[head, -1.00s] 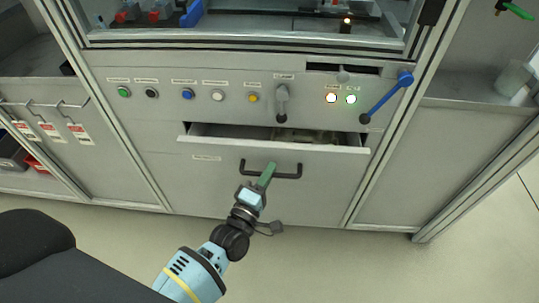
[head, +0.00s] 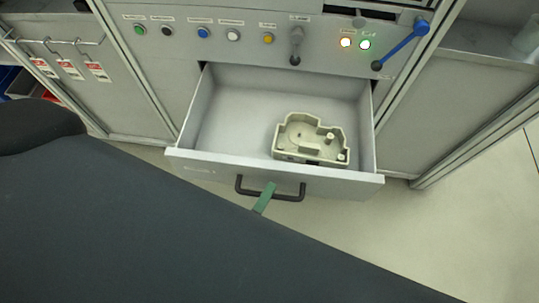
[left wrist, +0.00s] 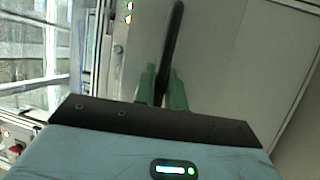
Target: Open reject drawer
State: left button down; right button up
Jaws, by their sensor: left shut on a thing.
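The reject drawer (head: 188,160) is pulled well out from the grey cabinet, and its inside shows. A beige moulded part (head: 311,140) lies in it toward the front right. The black bar handle (head: 290,197) is on the drawer front. My left gripper (head: 268,189) is at the middle of this handle, with only a green finger showing. In the left wrist view, its two green fingers (left wrist: 161,80) are closed on either side of the dark handle (left wrist: 173,40). My right gripper is not in view.
Above the drawer is a panel with a row of buttons (head: 203,32), lit lamps (head: 364,44) and a blue lever (head: 400,46). Red-and-white tags (head: 70,69) hang on the left. A dark part of me covers the lower left. Free floor (head: 470,230) shows at right.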

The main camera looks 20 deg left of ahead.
pick_arm(q)
jog(key=shift+s+d, duration=0.1)
jog(key=shift+s, duration=0.4)
jog(key=c, duration=1.5)
grip_release()
jog(key=shift+o, duration=0.2)
jog(key=d+v, duration=0.1)
jog(key=v, duration=0.6)
jog(key=shift+s+a+b, duration=0.3)
jog(key=shift+s+a, duration=0.1)
jog(key=shift+a, duration=0.15)
jog(key=shift+f, duration=0.1)
